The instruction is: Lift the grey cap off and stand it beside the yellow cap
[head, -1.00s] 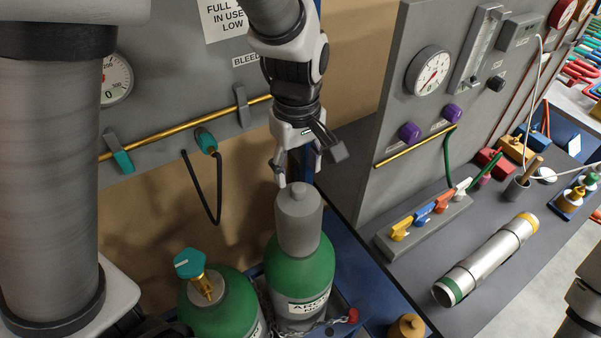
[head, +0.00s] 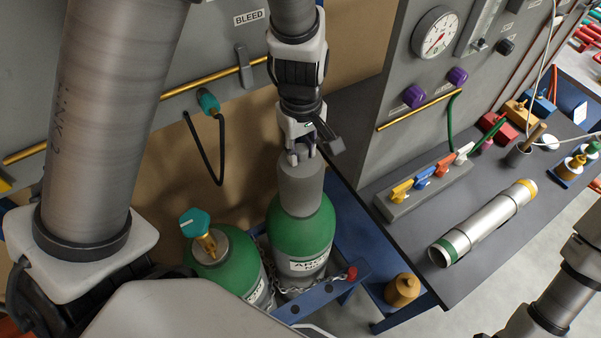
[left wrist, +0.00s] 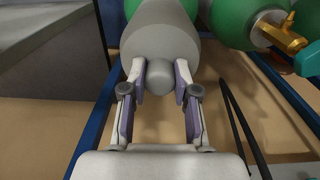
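The grey cap (head: 301,188) sits upright on the green cylinder (head: 302,235). It has a small round knob on top, which shows in the left wrist view (left wrist: 160,77). My left gripper (head: 302,154) is above the cap with its fingers down on both sides of the knob. In the left wrist view the finger pads (left wrist: 160,72) flank the knob closely, with no clear gap. The yellow cap (head: 402,290), ochre in colour, stands on a low blue surface right of the cylinder. My right gripper is out of view.
A second green cylinder (head: 228,272) with a teal-knobbed brass valve (head: 196,226) stands to the left. A chain (head: 315,287) runs across the cylinders' front. The dark bench (head: 400,245) holds a metal tube (head: 484,223) and a row of coloured valves (head: 425,180).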

